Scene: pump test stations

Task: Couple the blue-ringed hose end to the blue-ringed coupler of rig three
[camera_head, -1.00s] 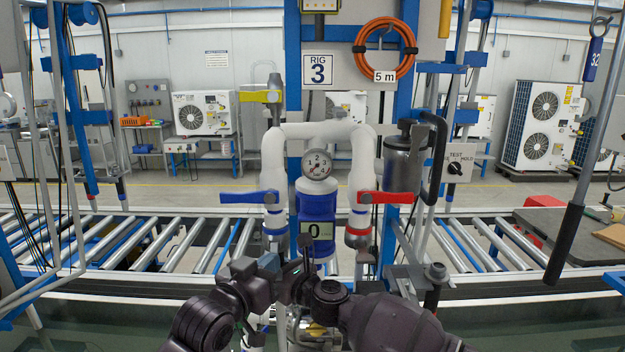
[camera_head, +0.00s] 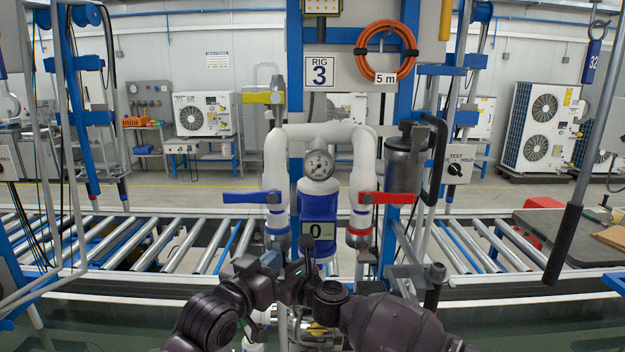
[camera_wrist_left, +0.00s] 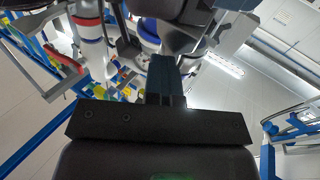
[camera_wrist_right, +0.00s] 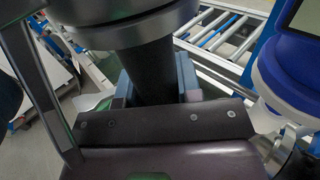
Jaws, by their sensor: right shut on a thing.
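The blue-ringed coupler (camera_head: 277,238) of rig three is at the lower end of the left white pipe, below the blue lever (camera_head: 250,198). My left gripper (camera_head: 268,262) is below and close to this coupler. In the left wrist view its blue fingers (camera_wrist_left: 164,78) look together, with nothing clear between them. My right gripper (camera_wrist_right: 157,85) is shut on a black cylindrical piece (camera_wrist_right: 152,62), which has a wide grey metal collar (camera_wrist_right: 130,22) at its upper end. I cannot make out a blue ring on that piece. The hose is mostly hidden by my arms.
A red-ringed coupler (camera_head: 359,235) with a red lever (camera_head: 385,198) is on the right pipe. A blue pump body (camera_head: 318,207) with a display and gauge stands between. A black-handled part (camera_head: 434,285) is at the right. The roller conveyor (camera_head: 180,245) runs behind.

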